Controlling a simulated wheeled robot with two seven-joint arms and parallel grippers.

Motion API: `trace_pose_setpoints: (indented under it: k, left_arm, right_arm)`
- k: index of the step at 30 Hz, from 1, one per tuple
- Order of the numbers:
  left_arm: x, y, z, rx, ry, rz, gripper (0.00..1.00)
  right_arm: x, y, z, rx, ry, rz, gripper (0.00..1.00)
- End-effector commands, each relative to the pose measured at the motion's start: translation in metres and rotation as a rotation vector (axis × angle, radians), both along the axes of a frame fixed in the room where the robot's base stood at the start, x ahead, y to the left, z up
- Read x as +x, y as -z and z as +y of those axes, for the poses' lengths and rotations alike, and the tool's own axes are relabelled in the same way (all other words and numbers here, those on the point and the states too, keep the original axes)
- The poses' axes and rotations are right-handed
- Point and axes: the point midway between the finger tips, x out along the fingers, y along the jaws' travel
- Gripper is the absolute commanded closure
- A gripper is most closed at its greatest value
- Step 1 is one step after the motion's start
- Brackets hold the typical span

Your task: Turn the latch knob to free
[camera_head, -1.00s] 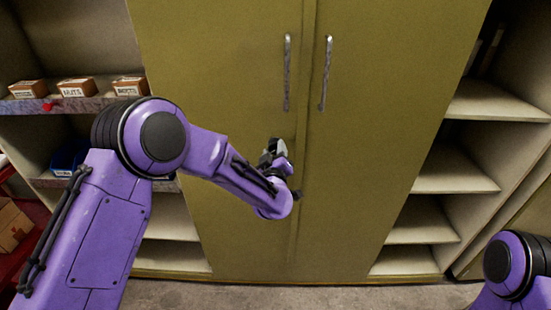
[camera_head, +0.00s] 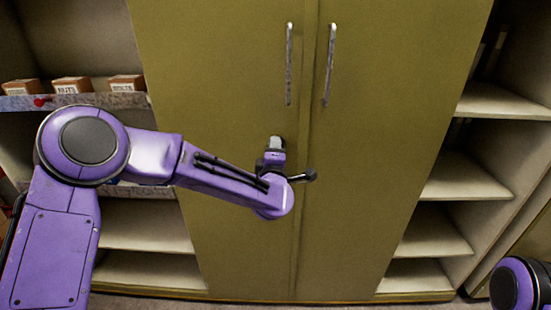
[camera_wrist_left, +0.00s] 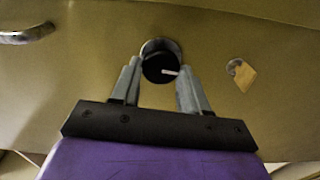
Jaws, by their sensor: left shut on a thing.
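The latch knob (camera_wrist_left: 158,64) is a dark round knob with a white mark, in a metal ring on the olive cabinet door. In the left wrist view the white mark points right. My left gripper (camera_wrist_left: 160,85) has one finger on each side of the knob and is shut on it. In the head view my left gripper (camera_head: 276,148) is against the left door, below its handle, and hides the knob. My right gripper is out of view.
Two long metal handles (camera_head: 289,64) (camera_head: 329,65) stand on the cabinet doors (camera_head: 370,150). A tan tag (camera_wrist_left: 241,74) is on the door beside the knob. Open shelves (camera_head: 465,178) flank the cabinet. Small labelled boxes (camera_head: 72,85) sit on the left shelf.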

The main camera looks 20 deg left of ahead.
Motion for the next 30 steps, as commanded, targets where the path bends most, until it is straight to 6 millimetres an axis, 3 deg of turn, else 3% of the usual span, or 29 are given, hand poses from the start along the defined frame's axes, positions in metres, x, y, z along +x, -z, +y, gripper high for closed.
trace_pose_setpoints:
  k: [6,23,24,25,26,30]
  left_arm:
    - [-0.0003,0.0023,-0.0002,-0.071,0.001,-0.018,0.86]
    - [-0.0002,0.0009,-0.0003,-0.099,0.001,-0.026,0.86]
    - [-0.0001,0.0009,-0.0003,-0.098,0.001,-0.026,0.49]
    - [-0.0001,0.0009,-0.0003,-0.098,0.001,-0.026,0.39]
    - [-0.0001,0.0009,-0.0003,-0.098,0.001,-0.026,0.33]
    - [-0.0002,0.0007,-0.0002,-0.097,0.0,-0.027,0.33]
  right_arm:
    - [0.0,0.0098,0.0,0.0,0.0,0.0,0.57]
    - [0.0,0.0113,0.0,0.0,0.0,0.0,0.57]
    - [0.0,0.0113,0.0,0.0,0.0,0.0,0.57]
    - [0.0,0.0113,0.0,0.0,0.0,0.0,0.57]
    - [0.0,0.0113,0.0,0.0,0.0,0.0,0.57]
    - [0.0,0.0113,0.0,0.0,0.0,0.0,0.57]
